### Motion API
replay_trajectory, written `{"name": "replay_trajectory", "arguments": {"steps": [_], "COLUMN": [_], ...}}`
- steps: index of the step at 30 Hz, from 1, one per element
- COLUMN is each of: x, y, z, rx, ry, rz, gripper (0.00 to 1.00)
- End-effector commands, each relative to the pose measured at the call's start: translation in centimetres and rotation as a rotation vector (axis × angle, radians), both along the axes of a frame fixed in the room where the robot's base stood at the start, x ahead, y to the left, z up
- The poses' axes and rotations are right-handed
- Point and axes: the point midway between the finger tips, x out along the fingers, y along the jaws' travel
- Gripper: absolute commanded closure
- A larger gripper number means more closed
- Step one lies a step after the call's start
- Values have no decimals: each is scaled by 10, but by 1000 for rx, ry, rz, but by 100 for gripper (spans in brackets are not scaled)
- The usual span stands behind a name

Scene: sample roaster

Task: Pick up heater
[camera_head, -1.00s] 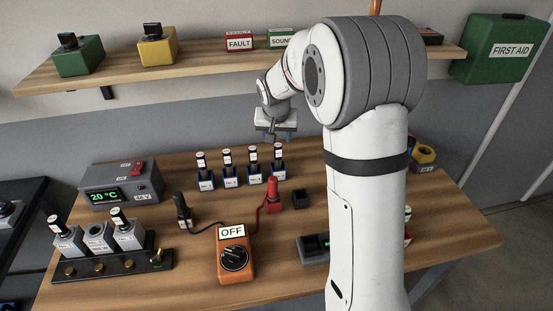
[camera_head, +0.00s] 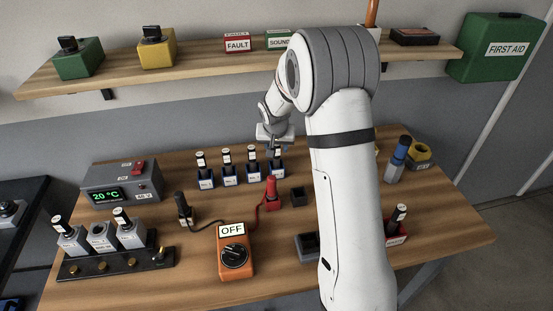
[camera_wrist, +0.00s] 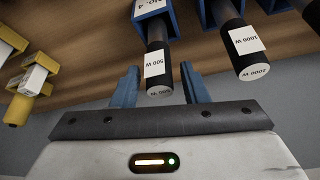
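Heaters with black caps and white labels stand in a row of blue holders at the back of the table. The rightmost heater (camera_head: 277,153) stands in its blue holder (camera_head: 276,169), just under my gripper (camera_head: 275,143). In the wrist view, a heater labelled 500 W (camera_wrist: 157,72) sits in a blue holder marked No. 4 (camera_wrist: 150,8). My gripper (camera_wrist: 160,88) is open there, with one blue finger on each side of the cap.
An orange meter reading OFF (camera_head: 234,257), a red probe (camera_head: 271,193) and a black probe (camera_head: 184,208) are in front. A grey box showing 20 °C (camera_head: 120,183) and a rack with two heaters (camera_head: 115,262) are left. A red holder (camera_head: 397,239) is right.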

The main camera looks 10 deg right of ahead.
Motion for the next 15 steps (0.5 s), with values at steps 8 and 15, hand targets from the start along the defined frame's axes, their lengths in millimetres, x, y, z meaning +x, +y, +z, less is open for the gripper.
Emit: {"name": "replay_trajectory", "arguments": {"steps": [8, 15], "x": [0, 0], "y": [0, 1], "z": [0, 0], "rx": [0, 0], "ry": [0, 0], "rz": [1, 1], "gripper": [83, 100]}}
